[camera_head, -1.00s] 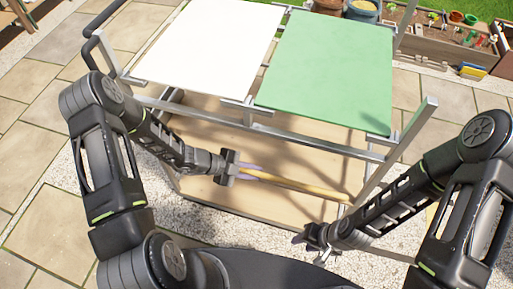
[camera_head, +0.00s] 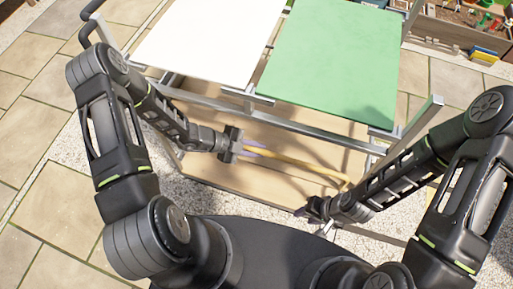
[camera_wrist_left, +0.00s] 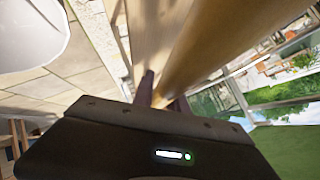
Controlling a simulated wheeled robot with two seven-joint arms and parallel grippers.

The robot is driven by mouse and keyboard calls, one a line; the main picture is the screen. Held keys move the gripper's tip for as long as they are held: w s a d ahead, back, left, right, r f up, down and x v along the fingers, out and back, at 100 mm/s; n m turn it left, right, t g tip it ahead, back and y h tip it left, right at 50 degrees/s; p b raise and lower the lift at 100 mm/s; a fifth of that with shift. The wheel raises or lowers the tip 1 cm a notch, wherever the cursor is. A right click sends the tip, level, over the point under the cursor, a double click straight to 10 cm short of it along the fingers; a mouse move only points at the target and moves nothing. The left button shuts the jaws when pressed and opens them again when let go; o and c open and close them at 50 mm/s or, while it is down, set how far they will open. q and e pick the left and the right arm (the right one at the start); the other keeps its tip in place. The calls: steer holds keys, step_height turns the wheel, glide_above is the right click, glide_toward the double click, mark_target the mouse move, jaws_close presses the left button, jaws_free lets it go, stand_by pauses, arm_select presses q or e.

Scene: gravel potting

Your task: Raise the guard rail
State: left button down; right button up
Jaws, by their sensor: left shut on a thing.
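The guard rail, a round pale wooden bar (camera_head: 297,166), runs across the open front of a metal-framed bench, below its top and over the wooden lower shelf. It also shows large in the left wrist view (camera_wrist_left: 205,45). My left gripper (camera_head: 248,149) is shut on the rail near its left end; its fingers (camera_wrist_left: 163,95) partly hide that end in the wrist view. My right gripper (camera_head: 312,220) is below the rail's right end, with its two fingers apart and nothing seen between them.
The bench top carries a white panel (camera_head: 195,40) and a green panel (camera_head: 335,62). A metal front bar (camera_head: 290,127) and a right post (camera_head: 425,118) stand close to my arms. Planters and a raised bed (camera_head: 470,28) lie behind. Paving (camera_head: 35,120) is open at left.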

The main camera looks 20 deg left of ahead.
mark_target(245, 148)
arm_select(q)
steer(key=c, duration=1.3)
jaws_free()
steer(key=shift+f, duration=0.1)
steer(key=v, duration=0.7)
steer(key=shift+s+a+r, duration=0.2)
steer(key=shift+a+r, duration=0.05)
steer(key=shift+a, duration=0.05)
